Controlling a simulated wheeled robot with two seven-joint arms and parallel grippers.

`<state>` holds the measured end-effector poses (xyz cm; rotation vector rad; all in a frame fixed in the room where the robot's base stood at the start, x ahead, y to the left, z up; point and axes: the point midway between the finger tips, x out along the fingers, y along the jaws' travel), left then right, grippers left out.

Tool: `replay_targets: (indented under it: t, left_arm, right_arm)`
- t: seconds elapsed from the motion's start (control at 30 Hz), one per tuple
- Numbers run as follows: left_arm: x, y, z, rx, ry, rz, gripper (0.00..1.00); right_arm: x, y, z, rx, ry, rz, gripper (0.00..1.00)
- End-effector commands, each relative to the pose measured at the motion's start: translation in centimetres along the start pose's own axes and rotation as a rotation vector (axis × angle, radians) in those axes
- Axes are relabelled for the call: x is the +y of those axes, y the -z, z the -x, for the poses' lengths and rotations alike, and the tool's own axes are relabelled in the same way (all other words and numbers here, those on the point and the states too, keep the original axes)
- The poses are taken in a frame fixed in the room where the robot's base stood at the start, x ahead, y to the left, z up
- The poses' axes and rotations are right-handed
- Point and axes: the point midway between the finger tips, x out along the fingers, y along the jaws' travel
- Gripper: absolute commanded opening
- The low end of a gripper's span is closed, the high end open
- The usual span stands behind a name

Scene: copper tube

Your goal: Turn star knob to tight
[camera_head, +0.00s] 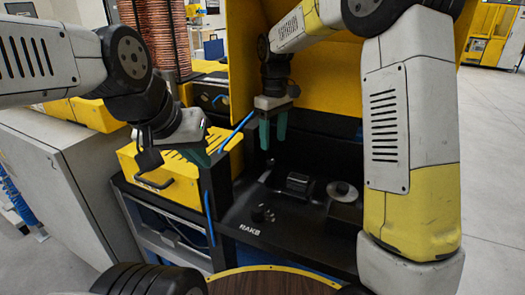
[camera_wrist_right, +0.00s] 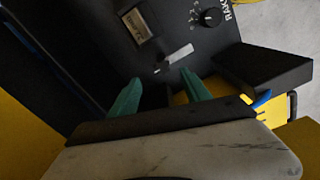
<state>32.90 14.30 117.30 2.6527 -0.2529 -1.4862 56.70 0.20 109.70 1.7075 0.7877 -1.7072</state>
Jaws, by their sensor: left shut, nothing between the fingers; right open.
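I cannot tell clearly which part is the star knob. My right gripper (camera_head: 273,130) is open and empty, pointing down above the back of the machine. In its wrist view the teal fingers (camera_wrist_right: 160,77) point towards a pale lever (camera_wrist_right: 178,58), with nothing between them. My left gripper (camera_head: 200,155) is shut and empty, left of the machine.
A black block (camera_head: 298,184) and a metal-topped round part (camera_head: 342,190) sit on the machine. A yellow box (camera_head: 165,170) with a black handle stands to the left. A yellow wall (camera_head: 330,85) rises behind. Copper tube coils (camera_head: 162,35) stand at the back left.

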Motion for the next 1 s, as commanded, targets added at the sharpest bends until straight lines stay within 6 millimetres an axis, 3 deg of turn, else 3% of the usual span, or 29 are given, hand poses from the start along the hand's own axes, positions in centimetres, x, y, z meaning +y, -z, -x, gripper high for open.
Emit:
replay_targets:
  t: [0.27, 0.7, 1.0]
  left_arm:
    - [0.0, 0.0, 0.0, 0.0, 0.0, 0.0, 0.0]
    - [0.0, 0.0, 0.0, 0.0, 0.0, 0.0, 0.0]
    - [0.0, 0.0, 0.0, 0.0, 0.0, 0.0, 0.0]
  right_arm:
    - [0.0, 0.0, -1.2, -0.003, 0.002, 0.121, 0.56]
    - [0.0, 0.0, -7.3, -0.003, 0.001, 0.118, 0.56]
    - [0.0, 0.1, -7.9, 0.0, 0.0, 0.117, 0.56]
